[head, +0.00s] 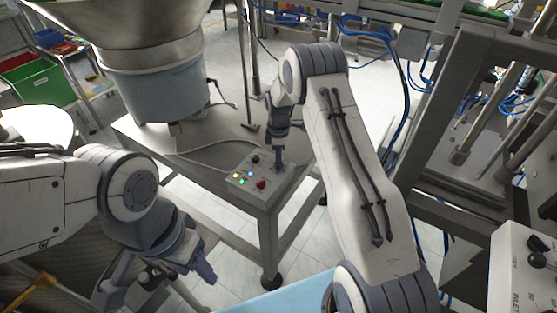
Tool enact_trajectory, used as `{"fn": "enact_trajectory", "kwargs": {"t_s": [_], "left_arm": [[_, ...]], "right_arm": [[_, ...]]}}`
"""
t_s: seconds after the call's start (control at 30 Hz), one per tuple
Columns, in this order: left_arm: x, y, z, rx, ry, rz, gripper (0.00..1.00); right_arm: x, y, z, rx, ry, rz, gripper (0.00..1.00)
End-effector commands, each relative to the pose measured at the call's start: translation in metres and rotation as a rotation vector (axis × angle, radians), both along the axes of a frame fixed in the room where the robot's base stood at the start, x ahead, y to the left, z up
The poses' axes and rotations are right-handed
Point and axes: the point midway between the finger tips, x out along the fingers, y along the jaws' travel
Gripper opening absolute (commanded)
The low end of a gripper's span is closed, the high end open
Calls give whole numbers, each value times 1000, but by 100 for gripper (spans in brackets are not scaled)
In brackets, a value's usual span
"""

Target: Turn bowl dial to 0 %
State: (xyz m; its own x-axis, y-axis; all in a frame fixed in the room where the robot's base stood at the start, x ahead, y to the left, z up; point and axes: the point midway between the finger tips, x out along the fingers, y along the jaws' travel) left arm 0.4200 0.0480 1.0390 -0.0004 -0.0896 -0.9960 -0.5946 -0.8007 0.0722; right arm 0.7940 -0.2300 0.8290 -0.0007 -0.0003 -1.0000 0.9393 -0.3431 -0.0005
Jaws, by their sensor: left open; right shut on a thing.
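A grey control box (244,182) sits on the corner of the metal table. It carries several small lit buttons, a red button (261,184) and a black knob (255,158). My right gripper (279,164) points down at the box's far right part and is shut on a dial there. The gripper hides the dial, so its setting cannot be read. My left gripper (158,280) is open and empty at the lower left, well apart from the box.
The metal table (150,135) carries a large bowl feeder (155,85) at the back left. A cable (205,163) lies on the tabletop. A metal frame machine (450,165) stands at the right, with another control panel (520,275) at the lower right. A green crate (35,82) is far left.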

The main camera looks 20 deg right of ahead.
Motion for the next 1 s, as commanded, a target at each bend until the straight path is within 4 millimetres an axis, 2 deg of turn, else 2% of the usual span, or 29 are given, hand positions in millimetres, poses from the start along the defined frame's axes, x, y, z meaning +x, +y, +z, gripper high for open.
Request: {"fn": "enact_trajectory", "kwargs": {"t_s": [0.6, 0.63, 0.7, 1.0], "left_arm": [[0, 0, 0, 0, 0, 0, 50], [0, 0, 0, 0, 0, 0, 50], [0, 0, 0, 0, 0, 0, 50], [0, 0, 0, 0, 0, 0, 50]], "right_arm": [[2, 1, 2, 0, -7, 47, 0], [2, 1, 2, 0, -7, 47, 37], [2, 1, 2, 0, -6, 47, 63], [1, 0, 1, 0, -2, 45, 63]]}}
